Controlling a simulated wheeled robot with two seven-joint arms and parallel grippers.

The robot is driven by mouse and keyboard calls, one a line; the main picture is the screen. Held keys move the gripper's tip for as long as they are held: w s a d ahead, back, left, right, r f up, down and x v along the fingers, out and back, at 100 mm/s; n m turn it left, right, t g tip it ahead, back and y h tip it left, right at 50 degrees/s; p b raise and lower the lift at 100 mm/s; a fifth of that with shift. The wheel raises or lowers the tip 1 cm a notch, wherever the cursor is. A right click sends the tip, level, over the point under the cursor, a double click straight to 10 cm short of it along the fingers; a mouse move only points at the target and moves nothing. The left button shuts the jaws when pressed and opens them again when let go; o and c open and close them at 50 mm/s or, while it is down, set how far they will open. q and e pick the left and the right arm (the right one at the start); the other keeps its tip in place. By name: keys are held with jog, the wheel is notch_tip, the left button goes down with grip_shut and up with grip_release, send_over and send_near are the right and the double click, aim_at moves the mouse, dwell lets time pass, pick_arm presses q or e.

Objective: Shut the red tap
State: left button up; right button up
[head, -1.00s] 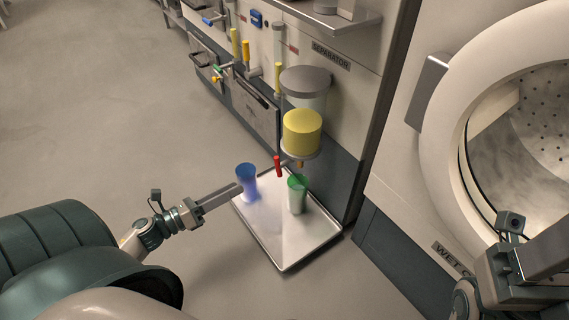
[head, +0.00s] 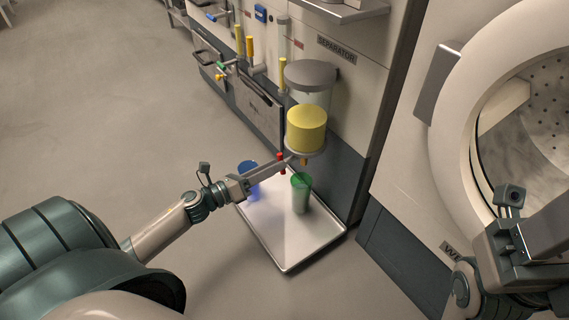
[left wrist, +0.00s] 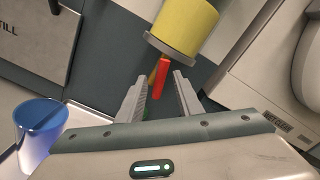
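The red tap (head: 281,161) is a small red lever under the separator's yellow-filled vessel (head: 306,128). My left gripper (head: 283,163) reaches to it from the left. In the left wrist view, the two fingers (left wrist: 160,78) are apart, with the red lever (left wrist: 162,74) standing slightly tilted between their tips. A gap shows on both sides of the lever. The vessel's outlet (head: 303,161) shows just right of the lever. My right gripper (head: 540,250) is at the lower right, partly cut off by the frame; its opening cannot be made out.
A metal tray (head: 285,262) below holds a blue cup (head: 247,178) and a green cup (head: 300,193). The blue cup (left wrist: 40,125) also shows in the left wrist view. Yellow-handled valves (head: 250,46) are on the panel behind. A round-door machine (head: 455,150) stands right.

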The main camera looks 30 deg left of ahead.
aim_at(291, 159)
pick_arm(q)
jog(key=shift+b+x, duration=0.35)
jog(key=shift+x, duration=1.85)
